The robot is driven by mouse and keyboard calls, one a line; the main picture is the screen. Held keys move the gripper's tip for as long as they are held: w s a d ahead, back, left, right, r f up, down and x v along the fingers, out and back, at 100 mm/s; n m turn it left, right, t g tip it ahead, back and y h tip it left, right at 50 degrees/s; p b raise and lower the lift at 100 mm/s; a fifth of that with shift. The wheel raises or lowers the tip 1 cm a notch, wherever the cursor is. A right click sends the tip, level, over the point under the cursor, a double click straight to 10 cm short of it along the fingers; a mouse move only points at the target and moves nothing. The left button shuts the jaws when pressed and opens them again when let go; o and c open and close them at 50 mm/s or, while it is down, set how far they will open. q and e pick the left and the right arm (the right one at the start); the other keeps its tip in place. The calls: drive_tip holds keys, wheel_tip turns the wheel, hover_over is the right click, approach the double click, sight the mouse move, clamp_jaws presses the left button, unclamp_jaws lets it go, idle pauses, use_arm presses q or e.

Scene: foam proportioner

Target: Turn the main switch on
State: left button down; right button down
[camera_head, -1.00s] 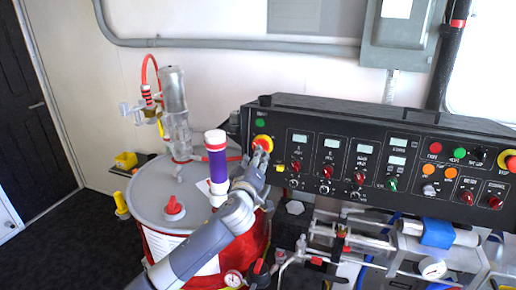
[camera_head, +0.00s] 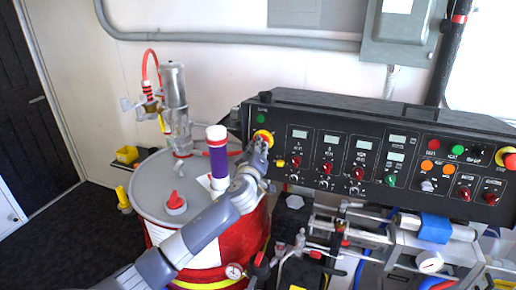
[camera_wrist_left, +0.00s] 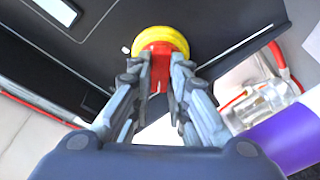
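The main switch is a red knob on a yellow round base (camera_head: 264,135) at the left end of the black control panel (camera_head: 300,109). In the left wrist view the yellow base and red knob (camera_wrist_left: 159,48) lie straight ahead at the fingertips. My left gripper (camera_head: 258,146) reaches the switch from the lower left. Its fingers (camera_wrist_left: 158,68) lie on either side of the red knob and appear shut on it. They hide part of the knob in the head view. My right gripper is not in view.
A purple and white cylinder (camera_head: 217,160) stands close beside my left wrist, on a red drum with a grey lid (camera_head: 152,189). A clear canister (camera_head: 176,105) stands behind it. Pipes and gauges (camera_head: 430,262) fill the area below the panel. A green light (camera_head: 262,118) sits above the switch.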

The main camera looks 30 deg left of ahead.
use_arm(q)
drive_tip(key=shift+f, duration=0.1)
drive_tip(key=shift+s+a+m+t+h+p, duration=0.25)
drive_tip(key=shift+m+h, duration=0.8)
drive_tip(key=shift+m, duration=2.55)
drive_tip(key=shift+w+a+m+t+h+p, duration=0.2)
drive_tip(key=shift+m+h+p, duration=0.65)
drive_tip(key=shift+m, duration=2.75)
drive_tip(key=shift+s+m+t+h+p, duration=0.1)
drive_tip(key=shift+m+t+h, duration=0.25)
drive_tip(key=shift+m+h, duration=2.1)
drive_tip(key=m+y, duration=0.2)
drive_tip(key=shift+m, duration=0.35)
drive_tip(key=c, duration=1.5)
unclamp_jaws()
drive_tip(key=shift+c, duration=0.2)
